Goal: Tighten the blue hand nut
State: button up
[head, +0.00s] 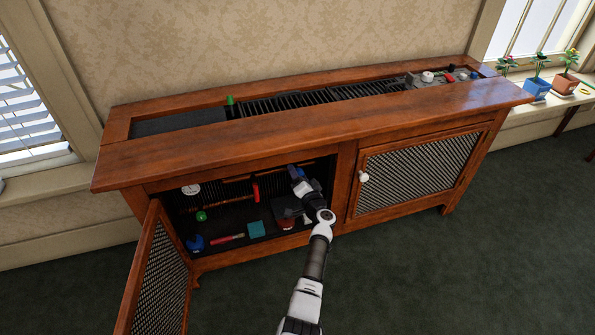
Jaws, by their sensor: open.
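The open left compartment of the wooden cabinet (150,187) holds several small parts. A small blue patch (293,171) shows right at the far end of my gripper (294,174), inside the compartment's upper right. It may be the blue hand nut, but it is too small to be sure. My gripper is open; its fingers are tiny here, and I cannot tell whether they touch or surround the blue patch. Another blue object (195,243) lies at the lower left of the compartment, well away from my gripper.
The left mesh door (160,285) hangs open; the right mesh door (415,170) is shut. Inside are a white gauge (190,190), a green knob (201,216), a red lever (256,192) and a teal block (256,229). Plant pots (537,88) stand on the right sill.

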jog(key=c, duration=1)
jog(key=m+b, duration=0.2)
jog(key=m, duration=0.1)
jog(key=m+b, duration=0.1)
jog(key=m, duration=0.4)
jog(key=shift+r+m, duration=0.1)
jog(key=shift+m, duration=0.3)
jog(key=m, duration=0.5)
jog(key=shift+r+m+t, duration=0.1)
jog(key=shift+m+t, duration=0.2)
jog(key=shift+t, duration=0.1)
jog(key=shift+m+h+p, duration=0.3)
jog(key=shift+m+p, duration=0.3)
jog(key=shift+m, duration=1.7)
